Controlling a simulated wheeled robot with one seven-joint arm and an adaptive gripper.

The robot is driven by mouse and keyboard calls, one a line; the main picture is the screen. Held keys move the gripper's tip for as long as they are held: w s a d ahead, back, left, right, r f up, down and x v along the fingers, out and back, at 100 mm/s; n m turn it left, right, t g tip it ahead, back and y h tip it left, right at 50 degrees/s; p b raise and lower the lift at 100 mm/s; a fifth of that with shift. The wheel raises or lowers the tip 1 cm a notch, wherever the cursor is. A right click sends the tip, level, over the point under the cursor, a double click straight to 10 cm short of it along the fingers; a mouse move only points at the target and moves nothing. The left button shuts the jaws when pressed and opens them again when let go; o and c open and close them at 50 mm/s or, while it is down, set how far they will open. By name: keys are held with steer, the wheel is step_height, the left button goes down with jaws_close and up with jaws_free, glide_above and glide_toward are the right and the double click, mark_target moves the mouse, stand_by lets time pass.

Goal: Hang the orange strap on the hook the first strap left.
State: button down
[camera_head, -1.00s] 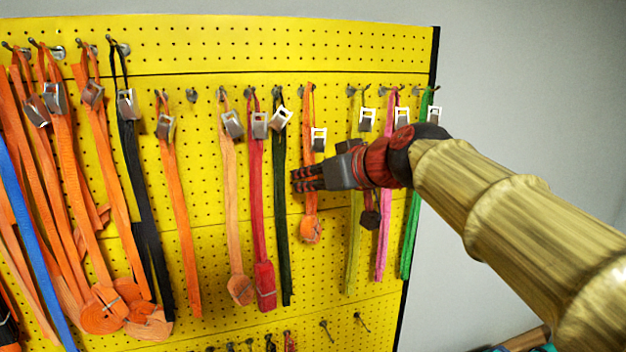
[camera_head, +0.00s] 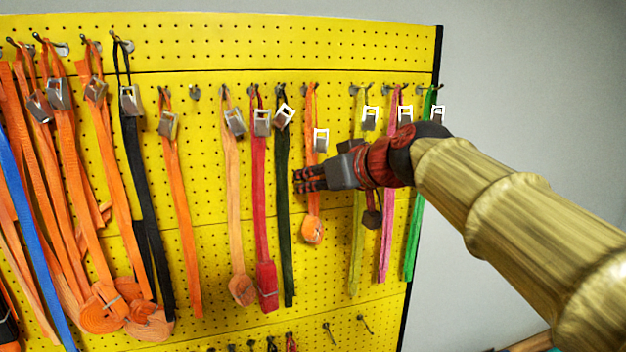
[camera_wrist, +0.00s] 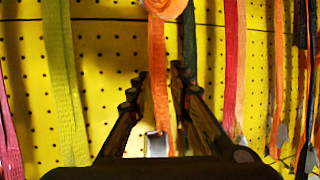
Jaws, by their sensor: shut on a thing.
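A short orange strap (camera_head: 312,229) hangs from a hook near the right part of the yellow pegboard, with a silver buckle near its top and a rolled lower end. My gripper (camera_head: 299,180) is across it between buckle and roll. In the wrist view, which looks inverted, the orange strap (camera_wrist: 157,60) passes between the fingers of my gripper (camera_wrist: 160,75), which is shut on it. Its loop still appears to be at its hook. A bare hook (camera_head: 194,92) shows between the longer orange strap and the pale orange one.
A dark green strap (camera_head: 283,200) and a red strap (camera_head: 260,190) hang close to the left. Olive (camera_head: 357,240), pink (camera_head: 386,240) and green (camera_head: 413,230) straps hang right, partly behind my arm. Longer orange straps (camera_head: 112,200) crowd the left. Small hooks line the bottom.

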steer(key=c, duration=1.5)
jaws_free()
steer(key=shift+c, duration=0.2)
steer(key=v, duration=1.2)
steer(key=s+d+f+m+g+h+b, duration=0.2)
steer(key=s+d+f+b, duration=0.2)
steer(key=f, duration=1.8)
steer(key=s+d+f+m+g+h+b, duration=0.2)
steer(key=s+d+f+b, duration=0.2)
steer(key=s+f+b, duration=0.7)
steer(key=s+d+f+m+g+h+b, duration=0.2)
steer(key=s+f+b, duration=0.5)
steer(key=f, duration=2.5)
steer(key=shift+s+d+f+h+b, duration=0.2)
steer(key=shift+d+f+h+b, duration=0.55)
steer(key=shift+b, duration=2.5)
steer(key=shift+d+r+y, duration=0.25)
steer(key=shift+r, duration=0.2)
